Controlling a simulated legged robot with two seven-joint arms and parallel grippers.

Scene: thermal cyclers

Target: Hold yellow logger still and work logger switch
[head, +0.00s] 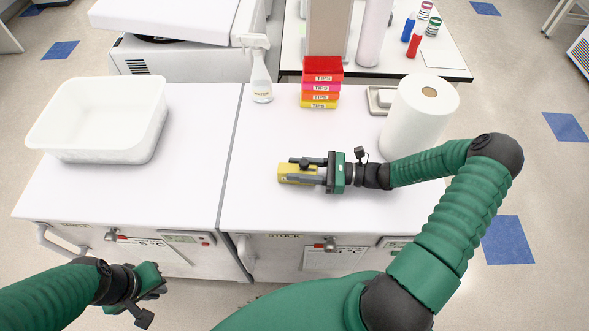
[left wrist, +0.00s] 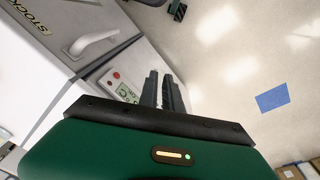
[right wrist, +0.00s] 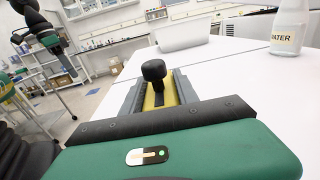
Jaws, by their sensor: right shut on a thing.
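The yellow logger (head: 284,174) lies on the right white bench top. My right gripper (head: 306,174) is shut on it, one finger along each side. In the right wrist view the yellow body (right wrist: 160,97) shows between the grey fingers (right wrist: 157,92). A black round-headed switch (right wrist: 153,70) stands up from its top; in the head view it is small and partly lost among the dark finger parts. My left gripper (head: 150,281) is off the front edge of the benches, low and away from the logger. Its fingers (left wrist: 162,92) lie close together with nothing between them.
A white tub (head: 98,120) stands on the left bench. The bench top left of and in front of the logger is clear. Bench fronts carry handles and panels.

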